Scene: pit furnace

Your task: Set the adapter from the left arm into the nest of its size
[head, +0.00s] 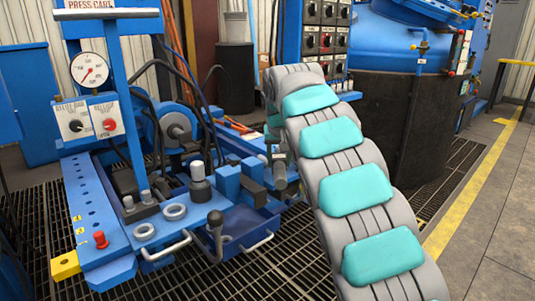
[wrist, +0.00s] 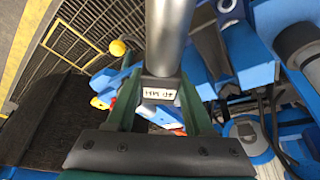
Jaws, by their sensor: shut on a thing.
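My gripper (wrist: 160,98) is shut on a grey metal cylinder (wrist: 170,38) in the wrist view. A white label with dark, upside-down lettering sits on its dark end block between the green fingers. In the head view my gripper is mostly hidden behind my arm; a small part with a white label (head: 278,155) shows beside the cart. A blue shelf (head: 158,236) on the press cart carries pale ring-shaped seats (head: 174,211), which look like nests; their sizes cannot be read. I cannot tell which part is the left arm.
A large dark furnace drum (head: 398,125) stands right of my arm.

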